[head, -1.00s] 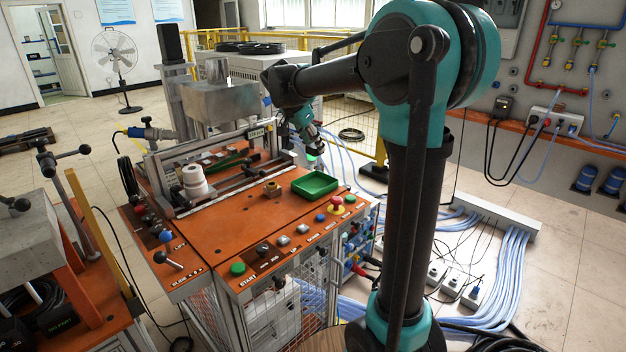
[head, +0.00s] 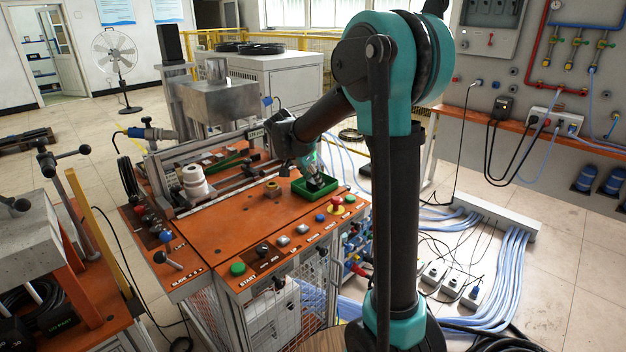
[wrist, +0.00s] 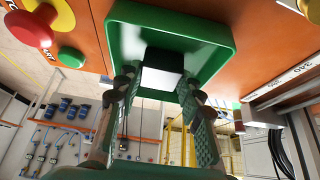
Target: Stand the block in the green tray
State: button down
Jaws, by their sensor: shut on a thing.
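The green tray (head: 299,189) sits on the orange table top near its right edge. In the wrist view the tray (wrist: 222,38) fills the upper middle. My gripper (head: 314,174) reaches down into the tray. In the wrist view my gripper (wrist: 158,88) has its fingers on either side of the block (wrist: 162,82), shut on it. The block shows a pale end face and dark sides, inside the tray's outline. In the head view the fingers and the tray wall partly hide it. I cannot tell whether its base touches the tray floor.
A red mushroom button (head: 337,201) and a blue button (head: 320,217) stand close to the tray's front. A brass fitting (head: 272,189) lies to its left. The middle of the orange top is clear.

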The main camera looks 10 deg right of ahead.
jog(key=c, duration=1)
grip_release()
jog(key=shift+f, duration=0.1)
jog(key=v, duration=1.2)
jog(key=shift+w, duration=0.1)
